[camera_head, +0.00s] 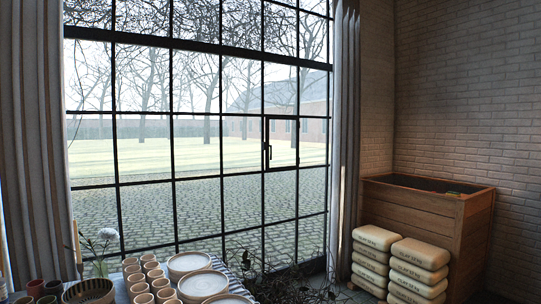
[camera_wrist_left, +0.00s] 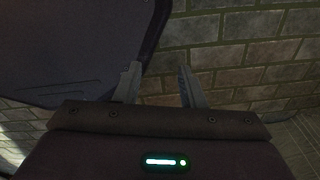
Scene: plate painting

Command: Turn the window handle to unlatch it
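The window handle (camera_head: 269,152) is a small dark lever in the head view, on the left side of a small framed casement (camera_head: 282,142) within the large black-framed window. The lever hangs vertically, and the casement looks closed. My left gripper (camera_wrist_left: 158,84) shows only in the left wrist view, with its two fingers apart and nothing between them. A brick wall is behind the fingers, and the handle is not in that view. Neither gripper shows in the head view, so both are out of sight there, and my right gripper is not seen at all.
A table with several cups (camera_head: 142,275) and stacked bowls (camera_head: 190,264) stands below the window at left. Dry branches (camera_head: 290,285) lie under the casement. Several stacked clay bags (camera_head: 415,262) and a wooden chest (camera_head: 440,215) stand at right. Curtains (camera_head: 345,130) flank the window.

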